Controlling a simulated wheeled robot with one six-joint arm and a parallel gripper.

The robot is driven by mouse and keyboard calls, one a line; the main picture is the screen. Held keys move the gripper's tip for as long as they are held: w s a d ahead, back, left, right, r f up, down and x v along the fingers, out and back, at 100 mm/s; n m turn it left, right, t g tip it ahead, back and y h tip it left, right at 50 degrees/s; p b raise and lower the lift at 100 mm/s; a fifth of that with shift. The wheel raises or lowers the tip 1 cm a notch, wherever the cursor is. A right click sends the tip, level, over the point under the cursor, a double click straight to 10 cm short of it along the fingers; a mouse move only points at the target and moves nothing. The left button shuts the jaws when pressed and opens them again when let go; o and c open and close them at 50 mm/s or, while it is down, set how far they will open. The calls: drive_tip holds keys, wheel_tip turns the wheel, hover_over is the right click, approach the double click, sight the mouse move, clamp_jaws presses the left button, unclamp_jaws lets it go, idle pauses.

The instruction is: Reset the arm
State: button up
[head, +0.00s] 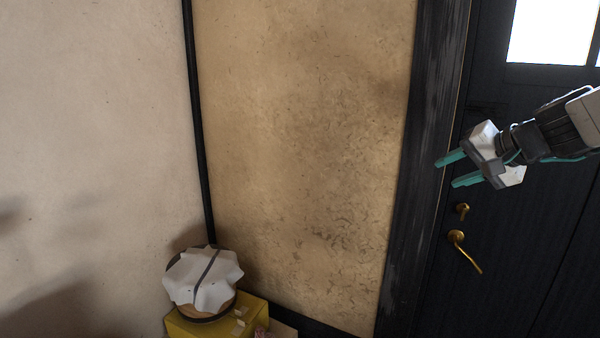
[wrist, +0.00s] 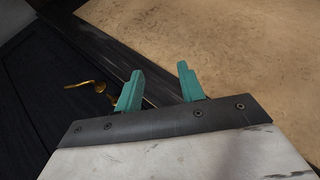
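My gripper (head: 450,172) is held up at the right of the head view, in front of a dark door, with its teal fingers pointing left. The fingers are apart with nothing between them. In the wrist view the two teal fingertips (wrist: 160,72) also stand apart and empty, with the clay wall and the dark frame beyond them. My arm reaches in from the right edge of the head view.
The dark door (head: 500,270) has a brass handle (head: 465,250) below my gripper. A clay wall panel (head: 300,130) is left of the dark frame post (head: 415,190). A cloth-covered round container (head: 203,278) sits on a yellow box (head: 190,327) at the lower left.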

drive_tip(key=s+a+f+n+g+h, duration=0.1)
drive_tip(key=s+f, duration=0.3)
drive_tip(key=s, duration=0.6)
drive_tip(key=s+a+f+n+g+h, duration=0.2)
drive_tip(key=s+f+n+g, duration=0.1)
drive_tip(key=s, duration=0.6)
drive_tip(key=s+a+f+n+g+h, duration=0.1)
drive_tip(key=s+f+g, duration=0.3)
drive_tip(key=s, duration=0.6)
drive_tip(key=shift+s+a+f+n+h, duration=0.3)
drive_tip(key=shift+f+n+h, duration=0.1)
drive_tip(key=shift+n, duration=0.5)
drive_tip(key=shift+a+r, duration=0.2)
